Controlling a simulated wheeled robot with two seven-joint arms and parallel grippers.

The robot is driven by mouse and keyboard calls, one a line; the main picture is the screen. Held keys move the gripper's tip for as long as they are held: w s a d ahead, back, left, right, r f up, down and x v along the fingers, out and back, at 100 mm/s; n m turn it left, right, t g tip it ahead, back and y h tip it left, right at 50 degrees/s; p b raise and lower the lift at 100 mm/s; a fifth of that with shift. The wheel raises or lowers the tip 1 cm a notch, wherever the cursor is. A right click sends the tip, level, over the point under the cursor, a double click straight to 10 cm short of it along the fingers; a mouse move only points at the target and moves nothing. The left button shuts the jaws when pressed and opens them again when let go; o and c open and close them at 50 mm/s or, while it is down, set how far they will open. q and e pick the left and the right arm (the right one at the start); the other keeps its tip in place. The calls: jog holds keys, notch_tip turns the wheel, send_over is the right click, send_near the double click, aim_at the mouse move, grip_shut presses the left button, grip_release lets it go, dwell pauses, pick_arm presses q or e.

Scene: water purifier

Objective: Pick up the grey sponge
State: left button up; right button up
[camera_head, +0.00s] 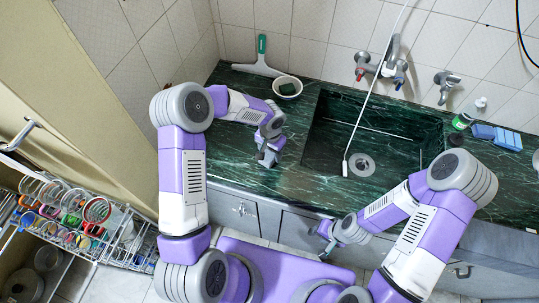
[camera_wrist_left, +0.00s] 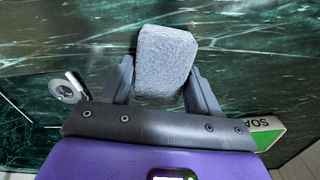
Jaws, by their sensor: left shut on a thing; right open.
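The grey sponge (camera_wrist_left: 165,62) is a pale, rough-surfaced block between the two fingers of my left gripper (camera_wrist_left: 160,82) in the left wrist view. The fingers are shut on its sides, with dark green marble behind it. In the head view my left gripper (camera_head: 268,157) is over the counter, left of the sink; the sponge is not clearly seen there. I cannot tell how far it is above the counter. My right gripper (camera_head: 326,240) is open and empty in front of the counter's cabinets.
The sink (camera_head: 325,135) with its drain is right of my left gripper. A white bowl (camera_head: 287,86) and a green-handled squeegee (camera_head: 261,60) are behind it. Blue sponges (camera_head: 496,135) and a bottle (camera_head: 468,114) stand right of the sink. A dish rack (camera_head: 85,225) is at left.

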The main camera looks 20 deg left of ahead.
aim_at(270, 152)
pick_arm(q)
notch_tip(270, 152, up, 10)
jog(key=shift+r+p, duration=0.1)
jog(key=shift+p, duration=0.5)
